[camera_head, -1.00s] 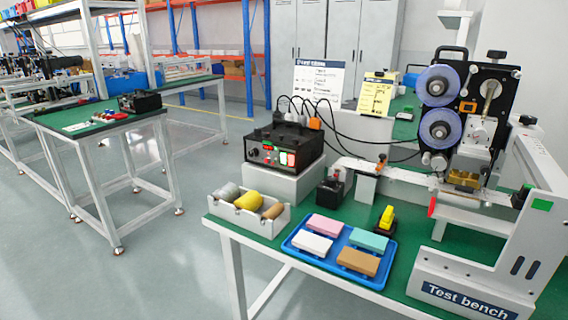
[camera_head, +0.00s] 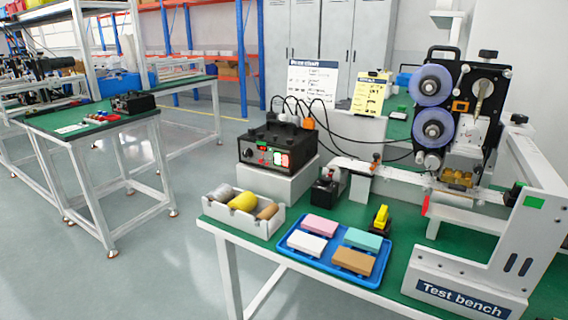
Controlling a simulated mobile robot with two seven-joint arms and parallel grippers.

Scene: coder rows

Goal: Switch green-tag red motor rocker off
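A black control box (camera_head: 255,154) with a top handle stands on a white block on the green-topped test bench. Its front has a small red light at the left, knobs, and a lit green patch (camera_head: 276,158) beside a lit red rocker (camera_head: 285,160) at the right. The rocker's tilt is too small to tell. Neither of my grippers is in view.
A white bin with rolls (camera_head: 242,222) and a blue tray (camera_head: 338,270) with several coloured blocks lie in front of the box. Black cables run from it to the reel machine (camera_head: 440,110). Open floor (camera_head: 170,260) lies left of the bench.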

